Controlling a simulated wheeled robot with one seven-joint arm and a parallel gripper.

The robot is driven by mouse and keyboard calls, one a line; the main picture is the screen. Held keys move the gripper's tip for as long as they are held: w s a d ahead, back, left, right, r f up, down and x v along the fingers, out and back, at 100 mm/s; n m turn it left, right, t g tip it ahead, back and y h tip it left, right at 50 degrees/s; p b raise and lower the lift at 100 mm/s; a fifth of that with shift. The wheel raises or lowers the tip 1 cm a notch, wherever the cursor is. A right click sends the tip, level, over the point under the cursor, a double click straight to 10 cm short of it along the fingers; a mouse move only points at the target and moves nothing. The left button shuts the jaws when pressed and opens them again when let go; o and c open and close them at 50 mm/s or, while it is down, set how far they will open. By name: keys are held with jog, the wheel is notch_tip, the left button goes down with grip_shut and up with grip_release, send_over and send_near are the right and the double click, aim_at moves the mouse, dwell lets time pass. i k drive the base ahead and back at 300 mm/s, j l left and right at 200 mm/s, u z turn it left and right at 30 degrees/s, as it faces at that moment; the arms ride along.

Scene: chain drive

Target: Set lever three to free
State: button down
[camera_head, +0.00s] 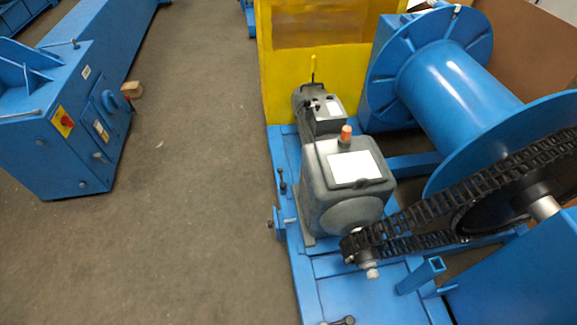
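No lever in view carries a readable number, so I cannot tell which one is lever three. A small black lever (282,181) stands on the blue frame left of the grey gearbox (352,185). A blue bracket with a small handle (275,223) sits below it on the frame's left edge. Another dark lever (343,321) is cut off at the bottom edge. A thin yellow lever (313,68) rises upright above the grey motor (318,110). An orange-topped knob (346,134) stands on the gearbox. My gripper is not in view.
A black chain (480,185) runs from the gearbox shaft to a large sprocket beside the blue drum (460,85). A yellow panel (300,35) stands behind the motor. A blue machine (65,130) with a red switch stands at left. The grey floor (190,200) between is clear.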

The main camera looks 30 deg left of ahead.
aim_at(282, 185)
jog(key=j, duration=0.95)
jog(key=i+j, duration=0.15)
jog(key=j, duration=0.25)
jog(key=i+j, duration=0.2)
jog(key=j, duration=0.2)
jog(key=i+j, duration=0.15)
jog(key=j, duration=0.25)
jog(key=i+j, duration=0.2)
jog(key=j, duration=0.2)
jog(key=i+j, duration=0.15)
jog(key=j, duration=0.25)
jog(key=i+j, duration=0.2)
jog(key=j, duration=0.2)
jog(key=i+j, duration=0.15)
jog(key=j, duration=0.25)
jog(key=i+j, duration=0.2)
jog(key=j, duration=0.2)
jog(key=i+j, duration=0.25)
jog(key=i, duration=0.05)
